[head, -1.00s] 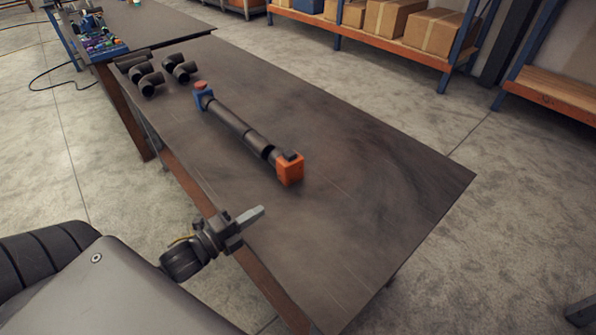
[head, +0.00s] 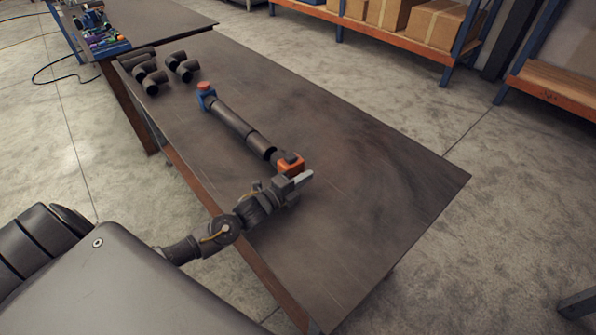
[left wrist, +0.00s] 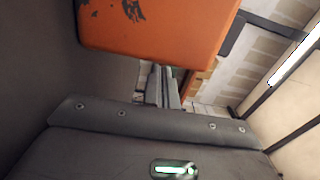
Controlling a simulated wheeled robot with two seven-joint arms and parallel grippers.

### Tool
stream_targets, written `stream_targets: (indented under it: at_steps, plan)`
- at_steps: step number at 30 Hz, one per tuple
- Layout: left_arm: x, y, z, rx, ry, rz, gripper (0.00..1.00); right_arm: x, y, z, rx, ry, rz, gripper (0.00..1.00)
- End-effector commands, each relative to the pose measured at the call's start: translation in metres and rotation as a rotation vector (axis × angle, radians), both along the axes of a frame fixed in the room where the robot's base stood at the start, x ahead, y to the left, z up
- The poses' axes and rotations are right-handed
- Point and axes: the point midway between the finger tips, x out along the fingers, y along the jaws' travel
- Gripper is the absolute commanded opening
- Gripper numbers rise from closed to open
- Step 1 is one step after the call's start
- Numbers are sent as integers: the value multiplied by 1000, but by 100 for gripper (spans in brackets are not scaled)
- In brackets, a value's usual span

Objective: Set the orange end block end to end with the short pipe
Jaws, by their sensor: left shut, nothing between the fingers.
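The orange end block (head: 293,167) lies on the table at the near end of a dark pipe run, with a dark round part on its top. The short pipe (head: 260,145) is in line with it; I cannot tell whether a gap is left between them. My left gripper (head: 301,179) is shut and empty, close beside the block's near side and hiding part of it. In the left wrist view the orange block (left wrist: 155,30) fills the top, just beyond the shut fingers (left wrist: 164,85). I cannot tell whether they touch it. My right gripper is not in view.
A longer dark pipe (head: 231,118) runs to a blue end block (head: 206,97) with a red top. Several dark elbow pipes (head: 150,78) lie at the table's far left. The table's right part (head: 390,190) is bare. Shelves with cardboard boxes (head: 436,24) stand behind.

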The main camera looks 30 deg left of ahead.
Motion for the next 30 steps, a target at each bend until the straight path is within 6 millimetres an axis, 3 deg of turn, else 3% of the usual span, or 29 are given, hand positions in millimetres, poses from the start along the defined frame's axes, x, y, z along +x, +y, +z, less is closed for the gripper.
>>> stream_targets:
  at_steps: [6, 19, 26, 30]
  plan:
    - [0, 18, 1, -1, -1, -1, 0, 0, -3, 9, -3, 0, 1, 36]
    - [-1, 22, 0, -2, -2, -1, 0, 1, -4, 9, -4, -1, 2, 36]
    - [-1, 46, -1, 2, -1, 0, 0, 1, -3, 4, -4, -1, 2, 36]
    - [-1, 47, 0, 0, 0, 0, 0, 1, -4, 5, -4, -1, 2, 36]
